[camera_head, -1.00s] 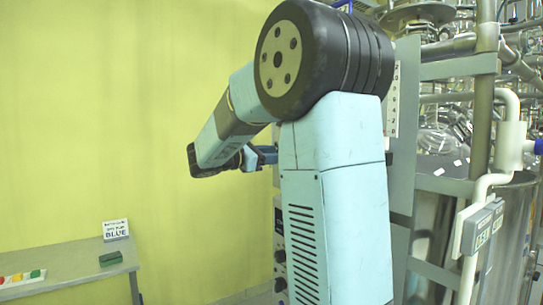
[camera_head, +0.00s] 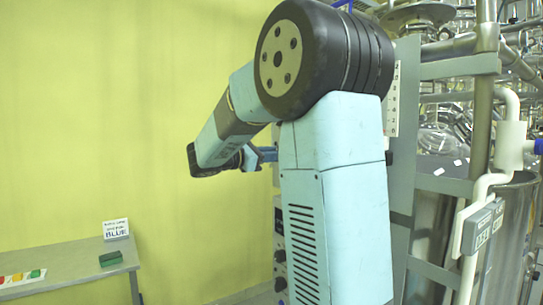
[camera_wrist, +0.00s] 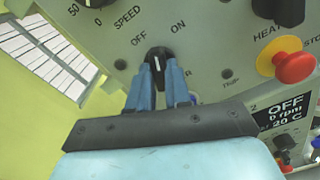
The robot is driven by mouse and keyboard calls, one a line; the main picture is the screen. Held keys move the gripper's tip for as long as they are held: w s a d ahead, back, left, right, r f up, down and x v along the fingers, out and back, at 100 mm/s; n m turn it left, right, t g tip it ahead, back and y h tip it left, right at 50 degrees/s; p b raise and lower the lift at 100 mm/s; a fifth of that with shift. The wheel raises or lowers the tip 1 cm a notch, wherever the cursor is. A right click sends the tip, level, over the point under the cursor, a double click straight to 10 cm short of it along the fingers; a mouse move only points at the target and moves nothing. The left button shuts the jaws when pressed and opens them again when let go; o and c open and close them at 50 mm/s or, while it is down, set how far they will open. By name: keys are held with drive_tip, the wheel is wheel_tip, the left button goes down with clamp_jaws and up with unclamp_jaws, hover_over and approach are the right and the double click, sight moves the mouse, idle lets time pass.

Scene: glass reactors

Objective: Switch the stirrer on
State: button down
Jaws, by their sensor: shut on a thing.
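The stirrer switch is a small black rotary knob (camera_wrist: 159,56) on a grey control panel (camera_wrist: 215,45). The labels OFF and ON stand above it, OFF to the left and ON to the right. Its white mark points up, between the two labels; I cannot tell an exact setting. My gripper (camera_wrist: 160,70) is shut on the knob, one blue finger on each side, and hides its lower part. The panel's black display (camera_wrist: 286,112) reads OFF, 0 rpm, 20 C. In the head view my gripper (camera_head: 262,156) shows only partly, behind my arm.
The speed dial (camera_wrist: 84,10) is up left of the switch. A red emergency stop button (camera_wrist: 294,67) on a yellow base and a black heat knob (camera_wrist: 282,10) are to the right. In the head view, a side table (camera_head: 70,268) stands at left and steel piping (camera_head: 485,90) at right.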

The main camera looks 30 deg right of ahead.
drive_tip(key=shift+f+m, duration=0.1)
drive_tip(key=shift+m, duration=3.4)
drive_tip(key=c, duration=1.1)
unclamp_jaws()
drive_tip(key=shift+o, duration=0.2)
drive_tip(key=a, duration=1.3)
drive_tip(key=shift+s+a, duration=0.25)
drive_tip(key=shift+a, duration=0.15)
